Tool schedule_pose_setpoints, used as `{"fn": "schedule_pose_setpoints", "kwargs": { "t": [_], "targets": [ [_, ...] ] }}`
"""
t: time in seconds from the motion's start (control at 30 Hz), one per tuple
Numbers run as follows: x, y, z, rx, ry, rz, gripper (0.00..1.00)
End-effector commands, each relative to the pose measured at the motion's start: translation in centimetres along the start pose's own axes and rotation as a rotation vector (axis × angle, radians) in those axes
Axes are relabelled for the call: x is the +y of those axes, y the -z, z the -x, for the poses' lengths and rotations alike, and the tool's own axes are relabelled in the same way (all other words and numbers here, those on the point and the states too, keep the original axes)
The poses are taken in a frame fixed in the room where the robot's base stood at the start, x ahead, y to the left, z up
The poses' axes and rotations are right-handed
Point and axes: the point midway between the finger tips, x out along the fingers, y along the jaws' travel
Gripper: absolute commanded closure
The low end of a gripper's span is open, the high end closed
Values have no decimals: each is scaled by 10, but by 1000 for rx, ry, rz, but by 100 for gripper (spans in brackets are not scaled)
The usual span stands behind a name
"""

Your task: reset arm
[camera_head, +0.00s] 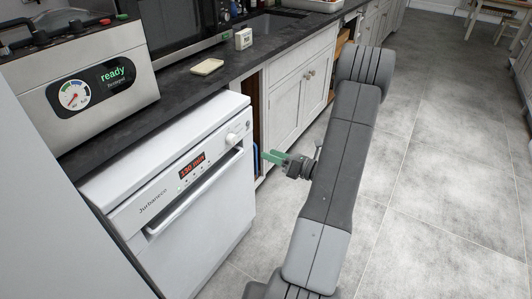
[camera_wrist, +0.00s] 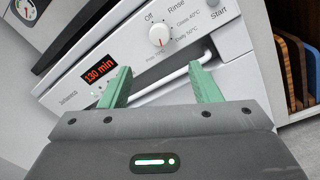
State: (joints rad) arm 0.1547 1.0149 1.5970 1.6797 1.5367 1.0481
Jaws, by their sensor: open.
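My gripper (camera_wrist: 163,88) has green fingers spread apart in the wrist view, with nothing between them. In the head view my gripper (camera_head: 272,157) is in the air in front of the right side of a white dishwasher (camera_head: 205,215). My dark grey arm reaches up and bends beside it. The wrist view shows the dishwasher's control panel, with its display (camera_wrist: 100,73) reading 130 min, a dial (camera_wrist: 160,34) and the door handle behind the fingers. The dishwasher door is shut. I cannot tell whether the fingers touch the handle.
A dark worktop (camera_head: 170,95) runs above the dishwasher, holding a steel appliance (camera_head: 85,85) marked ready, a microwave, a small white timer-like box (camera_head: 243,39) and a pale dish (camera_head: 207,67). Boards (camera_wrist: 291,75) stand in an open niche right of the dishwasher.

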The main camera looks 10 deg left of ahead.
Motion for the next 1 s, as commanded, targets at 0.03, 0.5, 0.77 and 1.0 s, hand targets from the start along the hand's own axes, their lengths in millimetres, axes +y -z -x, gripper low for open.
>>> {"fn": "schedule_pose_setpoints", "kwargs": {
  "t": [0.03, 0.5, 0.77, 1.0],
  "targets": [
    [0, 0, 1, 0, 0, 0, 43],
    [0, 0, -14, 2, -4, 1, 43],
    [1, 0, -63, 2, -4, 2, 43],
    [1, 0, -108, 2, -4, 2, 43]
  ]
}}
